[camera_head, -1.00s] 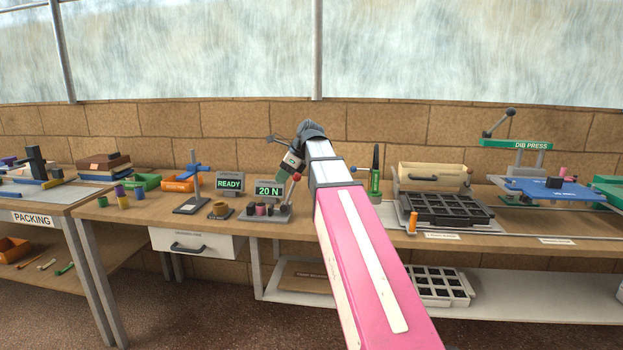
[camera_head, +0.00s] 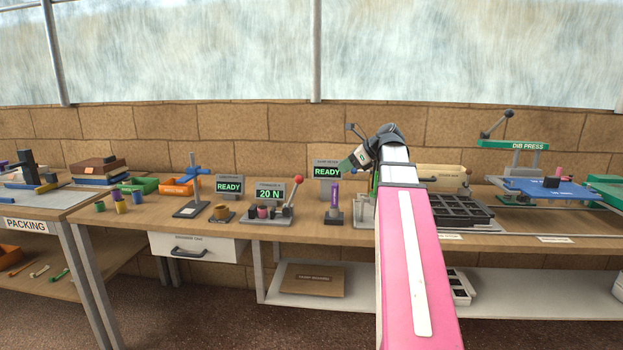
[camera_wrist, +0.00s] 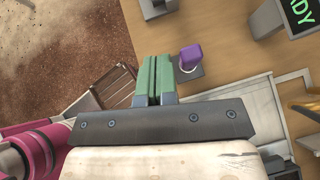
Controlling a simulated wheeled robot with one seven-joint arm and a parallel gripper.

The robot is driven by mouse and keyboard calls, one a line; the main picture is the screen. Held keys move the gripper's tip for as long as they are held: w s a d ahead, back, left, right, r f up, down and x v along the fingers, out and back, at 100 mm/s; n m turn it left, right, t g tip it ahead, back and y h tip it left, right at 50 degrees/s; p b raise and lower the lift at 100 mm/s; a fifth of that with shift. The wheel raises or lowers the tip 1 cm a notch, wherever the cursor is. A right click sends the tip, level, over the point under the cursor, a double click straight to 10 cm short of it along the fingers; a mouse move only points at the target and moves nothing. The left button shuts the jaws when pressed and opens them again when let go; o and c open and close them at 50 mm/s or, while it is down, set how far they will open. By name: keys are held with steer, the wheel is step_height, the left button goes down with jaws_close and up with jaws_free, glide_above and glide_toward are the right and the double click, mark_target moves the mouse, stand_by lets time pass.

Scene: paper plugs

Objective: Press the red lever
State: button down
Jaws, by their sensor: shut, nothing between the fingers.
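The red lever is a grey rod with a red ball knob (camera_head: 299,180), leaning up to the right on the grey "20 N" device (camera_head: 268,219). My gripper (camera_head: 345,166) is to the right of the knob and somewhat higher in the head view, apart from it, in front of the edge of a "READY" display. In the wrist view its green fingers (camera_wrist: 153,80) are together with nothing between them. A purple plug (camera_head: 334,191) stands upright on a small dark base below the fingers in the head view; it also shows in the wrist view (camera_wrist: 190,56). The lever is not seen in the wrist view.
The "READY" display (camera_head: 327,170) stands behind the purple plug. A black grid tray (camera_head: 462,211) lies to the right. Bare bench shows in front.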

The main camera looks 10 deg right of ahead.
stand_by(0.3)
steer(key=w+a+r+x, duration=0.1)
steer(key=r+x, duration=0.1)
steer(key=x, duration=1)
steer(key=shift+a, duration=0.55)
steer(key=shift+w+a, duration=0.1)
steer(key=shift+w, duration=0.05)
